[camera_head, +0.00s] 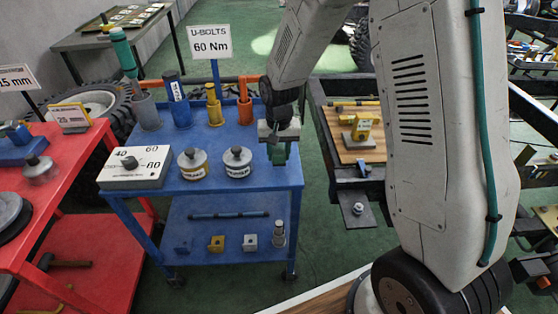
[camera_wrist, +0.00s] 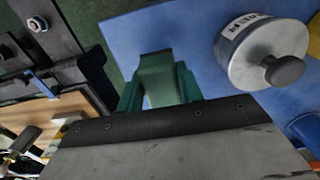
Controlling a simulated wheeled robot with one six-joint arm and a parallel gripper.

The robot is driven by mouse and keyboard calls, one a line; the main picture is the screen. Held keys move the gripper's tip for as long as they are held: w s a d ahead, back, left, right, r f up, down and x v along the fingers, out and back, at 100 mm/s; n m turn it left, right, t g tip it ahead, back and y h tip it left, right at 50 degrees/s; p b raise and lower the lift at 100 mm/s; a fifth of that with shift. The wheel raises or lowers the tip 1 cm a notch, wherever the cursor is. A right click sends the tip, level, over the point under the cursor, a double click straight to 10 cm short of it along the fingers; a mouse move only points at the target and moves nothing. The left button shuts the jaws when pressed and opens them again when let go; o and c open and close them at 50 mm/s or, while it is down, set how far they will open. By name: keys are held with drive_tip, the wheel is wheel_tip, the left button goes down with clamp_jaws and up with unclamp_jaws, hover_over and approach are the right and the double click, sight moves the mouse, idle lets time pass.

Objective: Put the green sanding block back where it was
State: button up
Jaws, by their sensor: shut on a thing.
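The green sanding block (camera_head: 279,154) is in my gripper (camera_head: 279,140), at the right edge of the blue cart's top (camera_head: 258,176). In the wrist view the green block (camera_wrist: 160,78) shows just past the dark gripper edge, with blue cart top beside it. My gripper is shut on it. I cannot tell whether the block touches the cart top or hangs just above it.
A round metal tin with a knob (camera_head: 238,162) stands just left of the block, and another tin (camera_head: 193,163) stands beyond it. A grey box (camera_head: 135,167) sits at the cart's left. Cups with tools line the back. A dark-framed bench (camera_head: 352,160) stands close on the right.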

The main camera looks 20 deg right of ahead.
sight(280, 161)
wheel_tip(280, 161, down, 3)
drive_tip(key=shift+s+f, duration=0.1)
drive_tip(key=shift+f, duration=0.05)
drive_tip(key=shift+d+f, duration=0.1)
drive_tip(key=o, duration=1)
drive_tip(key=shift+f, duration=0.1)
drive_tip(key=shift+c, duration=0.2)
